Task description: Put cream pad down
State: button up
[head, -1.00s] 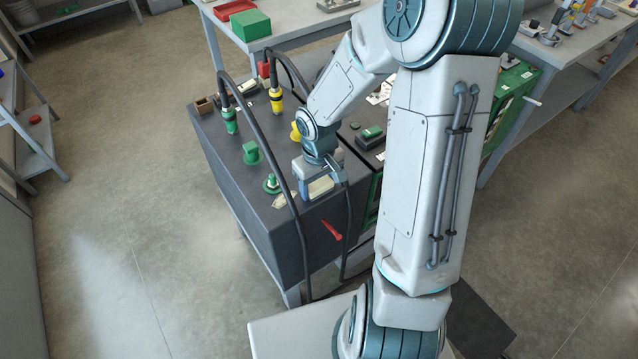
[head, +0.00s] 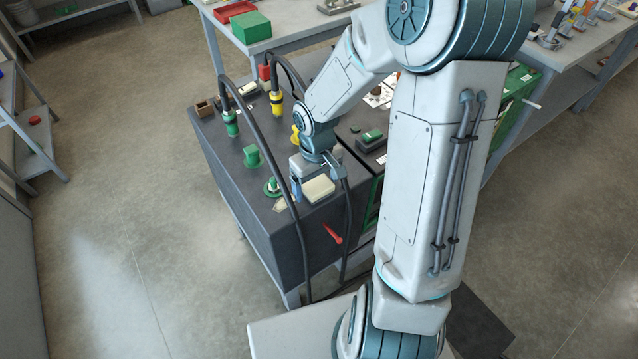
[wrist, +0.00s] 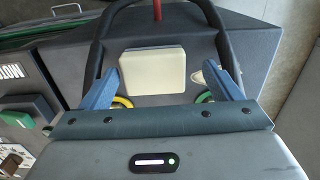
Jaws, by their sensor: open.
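The cream pad (head: 319,188) lies flat on the dark cart top (head: 233,170), near its front edge. In the wrist view the pad (wrist: 153,72) is a pale rounded block just beyond the fingers, with a gap on each side.
Black hoses (head: 262,120) arch over the cart; one loops around the pad in the wrist view. A green fitting (head: 272,186), a green block (head: 251,155) and a green-and-black switch (head: 371,138) stand nearby. A red lever (head: 332,233) is on the front face.

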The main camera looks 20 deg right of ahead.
aim_at(319, 187)
notch_tip(319, 187, up, 10)
jog(key=p, duration=0.1)
jog(key=s+r+m+t, duration=0.3)
jog(key=s+r, duration=0.6)
jog(key=s, duration=0.4)
jog(key=shift+s+d+m, duration=0.25)
jog(key=shift+s+m, duration=0.05)
jog(key=shift+m, duration=0.1)
dwell(0.6)
